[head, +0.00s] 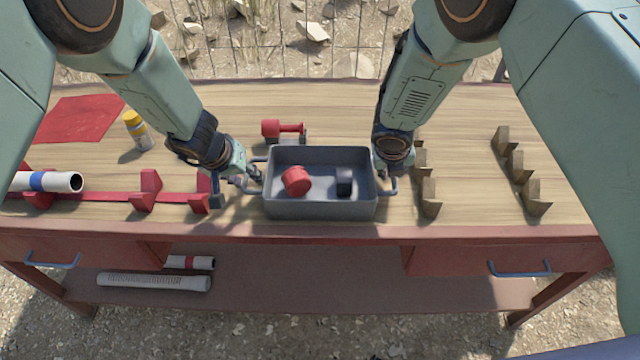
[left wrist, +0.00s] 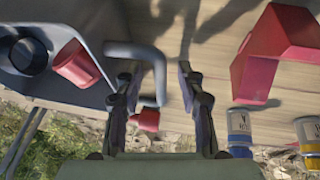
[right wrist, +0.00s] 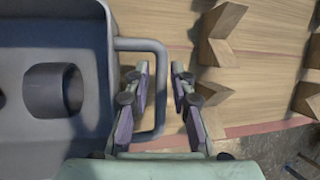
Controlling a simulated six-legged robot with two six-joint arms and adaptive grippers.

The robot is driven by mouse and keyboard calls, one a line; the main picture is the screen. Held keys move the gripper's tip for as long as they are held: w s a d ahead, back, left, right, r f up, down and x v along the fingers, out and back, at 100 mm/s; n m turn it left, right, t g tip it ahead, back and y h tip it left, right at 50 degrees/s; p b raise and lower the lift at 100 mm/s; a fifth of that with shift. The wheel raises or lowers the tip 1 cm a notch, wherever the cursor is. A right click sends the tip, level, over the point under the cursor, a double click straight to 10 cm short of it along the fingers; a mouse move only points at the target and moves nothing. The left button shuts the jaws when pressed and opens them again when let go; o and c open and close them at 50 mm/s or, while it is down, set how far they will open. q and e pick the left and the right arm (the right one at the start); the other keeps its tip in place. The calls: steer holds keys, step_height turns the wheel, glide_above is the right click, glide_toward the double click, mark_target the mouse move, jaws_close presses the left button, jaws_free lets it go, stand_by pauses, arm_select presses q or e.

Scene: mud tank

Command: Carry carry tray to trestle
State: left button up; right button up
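The carry tray (head: 320,209), a grey open tub with a bar handle at each end, sits on the wooden workbench near its front edge. It holds a red cylindrical part (head: 296,181) and a dark hollow part (head: 344,182). My left gripper (head: 254,182) is at the left handle; in the left wrist view the handle (left wrist: 160,78) lies between its open fingers. My right gripper (head: 388,184) is at the right handle; in the right wrist view the handle (right wrist: 160,90) lies between its open fingers, with gaps on both sides. I cannot make out a trestle.
A red-and-grey fitting (head: 284,130) stands just behind the tray. Left are a red rack (head: 150,190), a white pipe (head: 62,181), a yellow-capped bottle (head: 137,130) and a red cloth (head: 78,118). Wooden V-blocks (head: 514,165) stand right. A lower shelf (head: 350,282) holds pipes.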

arm_select(q)
steer(key=shift+w+f, duration=0.15)
steer(key=shift+f, duration=0.25)
arm_select(e)
steer(key=shift+w+f, duration=0.15)
steer(key=shift+f, duration=0.2)
steer(key=shift+d, duration=0.1)
arm_select(q)
steer(key=shift+d, duration=0.15)
steer(key=c, duration=0.4)
arm_select(e)
steer(key=c, duration=0.4)
arm_select(q)
jaws_close()
arm_select(e)
jaws_close()
